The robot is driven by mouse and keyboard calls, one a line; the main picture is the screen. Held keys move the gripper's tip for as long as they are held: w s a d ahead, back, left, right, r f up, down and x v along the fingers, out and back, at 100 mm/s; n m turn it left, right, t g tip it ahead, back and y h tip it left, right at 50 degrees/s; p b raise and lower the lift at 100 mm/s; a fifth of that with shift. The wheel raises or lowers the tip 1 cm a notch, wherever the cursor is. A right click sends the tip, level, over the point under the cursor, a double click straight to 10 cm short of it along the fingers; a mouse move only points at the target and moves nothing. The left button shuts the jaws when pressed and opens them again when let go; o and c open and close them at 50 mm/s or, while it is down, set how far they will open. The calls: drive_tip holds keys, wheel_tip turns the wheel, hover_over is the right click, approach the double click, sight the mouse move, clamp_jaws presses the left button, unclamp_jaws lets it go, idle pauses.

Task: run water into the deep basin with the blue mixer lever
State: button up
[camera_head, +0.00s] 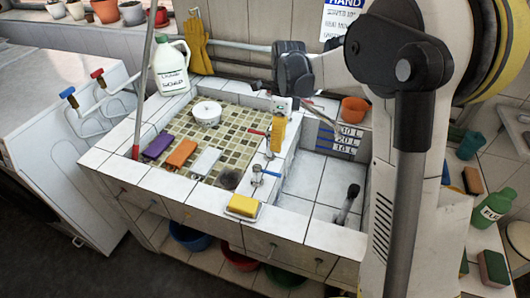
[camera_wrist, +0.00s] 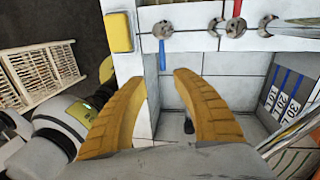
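The blue mixer lever (camera_head: 270,172) sits on a tap on the tiled divider, beside the deep basin (camera_head: 318,188). In the wrist view the blue lever (camera_wrist: 162,54) points down from its round metal base, just beyond the fingertips. A red lever (camera_wrist: 237,9) is to its right. My gripper (camera_head: 278,130) hangs over the divider between the basins. In the wrist view its yellow fingers (camera_wrist: 155,78) are apart, with nothing between them; they do not touch the lever. I see no running water. Part of the deep basin is hidden by my arm.
A yellow sponge (camera_head: 243,205) lies on the front ledge near the blue lever. The mosaic basin (camera_head: 228,127) holds a white round item and several coloured blocks. A dark upright piece (camera_head: 347,203) stands in the deep basin. Volume marks (camera_head: 346,143) are on its back wall.

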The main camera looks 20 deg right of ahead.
sight(274, 173)
drive_tip(key=shift+m, duration=0.7)
drive_tip(key=f+b, duration=0.1)
drive_tip(key=f, duration=0.3)
drive_tip(key=f+b, duration=0.1)
drive_tip(key=f, duration=0.3)
drive_tip(key=a+f+b, duration=0.1)
drive_tip(key=f, duration=0.3)
drive_tip(key=shift+s+a+f+b, duration=0.1)
drive_tip(key=shift+s+b, duration=0.25)
drive_tip(key=shift+s, duration=0.05)
clamp_jaws()
